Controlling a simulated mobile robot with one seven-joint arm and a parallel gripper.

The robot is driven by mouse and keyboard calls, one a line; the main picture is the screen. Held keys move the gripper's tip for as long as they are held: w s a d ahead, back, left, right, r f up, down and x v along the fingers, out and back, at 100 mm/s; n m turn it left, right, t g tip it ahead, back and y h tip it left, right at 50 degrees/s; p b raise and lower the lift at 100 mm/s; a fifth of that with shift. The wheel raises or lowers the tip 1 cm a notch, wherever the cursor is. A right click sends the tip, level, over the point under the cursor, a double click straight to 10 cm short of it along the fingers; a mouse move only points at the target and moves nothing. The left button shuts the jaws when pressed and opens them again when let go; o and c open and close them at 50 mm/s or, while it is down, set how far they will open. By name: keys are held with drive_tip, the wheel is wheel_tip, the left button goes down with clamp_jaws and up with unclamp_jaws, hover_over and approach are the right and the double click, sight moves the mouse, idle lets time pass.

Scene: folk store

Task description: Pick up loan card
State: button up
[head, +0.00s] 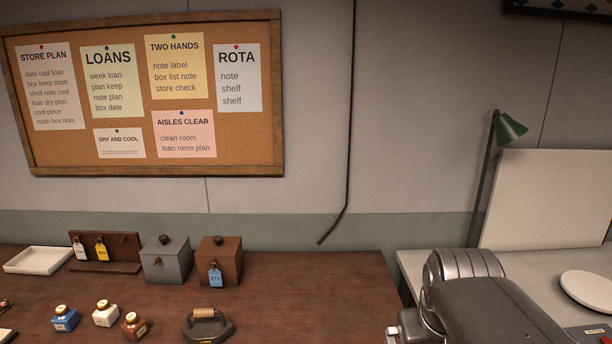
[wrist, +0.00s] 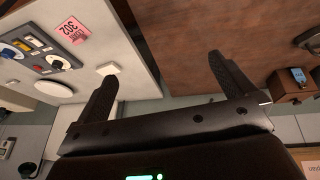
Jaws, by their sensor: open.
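No card plainly marked as the loan card shows, and I cannot tell which thing it is. A pink card (wrist: 73,30) numbered 302 lies on the pale bench in the wrist view, upper left. A yellow tag (head: 101,248) and a whitish tag (head: 79,248) hang on the dark wooden rack (head: 125,252). A blue tag (head: 215,275) hangs on the brown box (head: 219,252). My gripper (wrist: 160,72) is open, with nothing between its fingers. The pink card is beyond and left of the fingers in the wrist view.
The brown table (head: 300,285) carries a white tray (head: 38,260), a grey box (head: 166,260), several small bottles and a wooden-handled tool (head: 208,325). The pale bench has a control panel (wrist: 32,48) and a round white plate (head: 588,291). A green lamp (head: 509,127) stands behind.

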drive_tip(key=s+a+f+t+y, duration=0.1)
drive_tip(key=s+a, duration=0.3)
drive_tip(key=s, duration=0.1)
drive_tip(key=shift+a+f, duration=0.2)
drive_tip(key=shift+a, duration=0.05)
drive_tip(key=c, duration=0.6)
drive_tip(key=shift+c, duration=0.2)
